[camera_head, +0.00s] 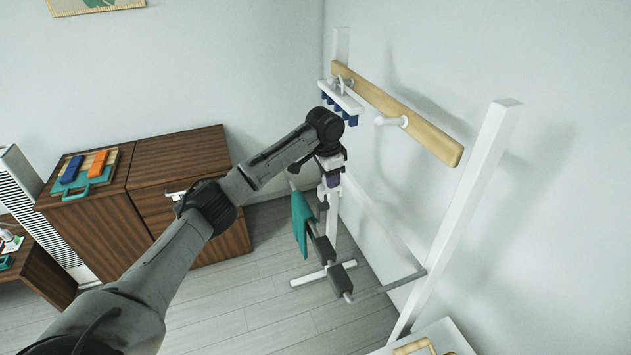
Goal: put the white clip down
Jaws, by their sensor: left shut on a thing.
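My left arm reaches from the lower left to the drying rack. My left gripper (332,181) points down beside the rack's far upright, below the peg rail. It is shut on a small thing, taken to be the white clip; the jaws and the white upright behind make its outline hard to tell. A teal cloth (302,222) hangs on the rack's low bar, just below and left of the gripper. My right gripper is out of view.
A wooden peg rail (415,118) on white posts carries a white hanger with blue clips (342,101). Dark blocks (338,280) sit along the low bar. The floor (285,322) is mostly clear.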

